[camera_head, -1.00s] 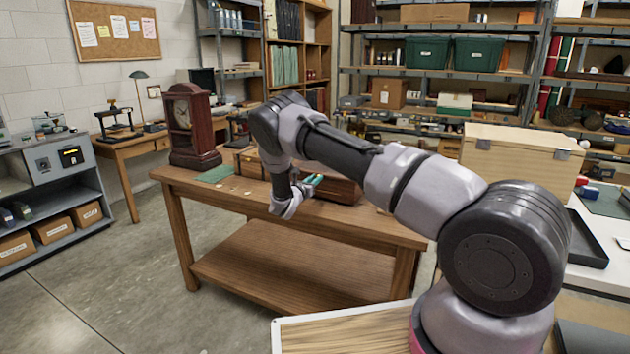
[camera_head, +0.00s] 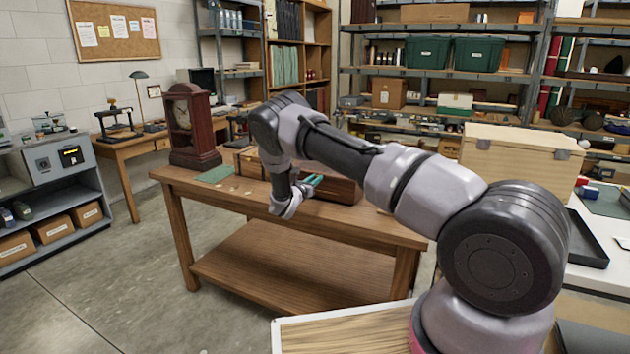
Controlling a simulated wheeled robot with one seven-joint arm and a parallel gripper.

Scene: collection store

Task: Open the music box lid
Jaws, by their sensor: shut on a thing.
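The music box, seemingly the reddish-brown wooden box (camera_head: 341,189), sits on the wooden table (camera_head: 372,226). My arm passes in front of it and hides much of its top, so I cannot tell how far the lid is raised. My gripper (camera_head: 312,181), with teal fingertips, is at the left part of this box. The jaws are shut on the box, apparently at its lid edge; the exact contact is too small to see.
A dark red mantel clock (camera_head: 190,127) stands at the table's left end, beside a green mat (camera_head: 215,174). A lighter brown box (camera_head: 250,164) sits behind my wrist. A large pale wooden case (camera_head: 520,160) stands on the right. The table's front left is mostly clear.

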